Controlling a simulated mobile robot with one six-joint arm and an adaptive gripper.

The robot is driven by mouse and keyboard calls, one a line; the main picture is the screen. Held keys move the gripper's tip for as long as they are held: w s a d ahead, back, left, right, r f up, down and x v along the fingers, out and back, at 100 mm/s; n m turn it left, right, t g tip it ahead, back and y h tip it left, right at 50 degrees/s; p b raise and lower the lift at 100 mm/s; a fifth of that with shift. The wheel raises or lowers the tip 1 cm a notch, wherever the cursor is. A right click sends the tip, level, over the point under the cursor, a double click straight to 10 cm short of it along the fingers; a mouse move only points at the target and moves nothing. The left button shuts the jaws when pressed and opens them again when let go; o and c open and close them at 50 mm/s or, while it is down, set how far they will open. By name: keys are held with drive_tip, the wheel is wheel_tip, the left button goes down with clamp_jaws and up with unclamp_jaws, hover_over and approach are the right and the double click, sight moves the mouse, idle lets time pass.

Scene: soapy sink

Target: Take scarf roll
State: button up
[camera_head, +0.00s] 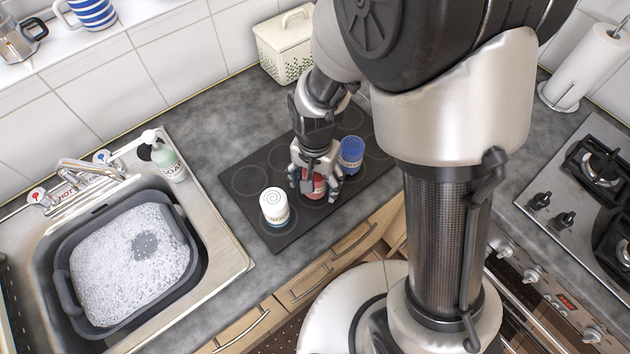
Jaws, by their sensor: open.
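Three upright rolls stand on a dark mat (243,184) with round marked spots. A cream roll (274,206) with a spiral top is at the left, a red roll (314,187) is in the middle, and a blue roll (351,153) is at the right. The labels are too small to read, so I cannot tell which is the scarf roll. My gripper (316,189) points down over the red roll, its open fingers on either side of it. The fingers hide much of the red roll, and I cannot tell whether they touch it.
A sink with a grey basin (185,268) of suds lies left, with a soap bottle (170,163) and taps behind. A cream bread bin (286,46) stands behind the mat. A paper towel holder (588,65) and gas hob (590,185) are right.

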drive_tip(key=shift+f, duration=0.3)
drive_tip(key=shift+c, duration=0.4)
drive_tip(key=c, duration=1.2)
drive_tip(key=shift+r, duration=0.15)
wheel_tip(320, 180, up, 20)
drive_tip(key=p, duration=0.6)
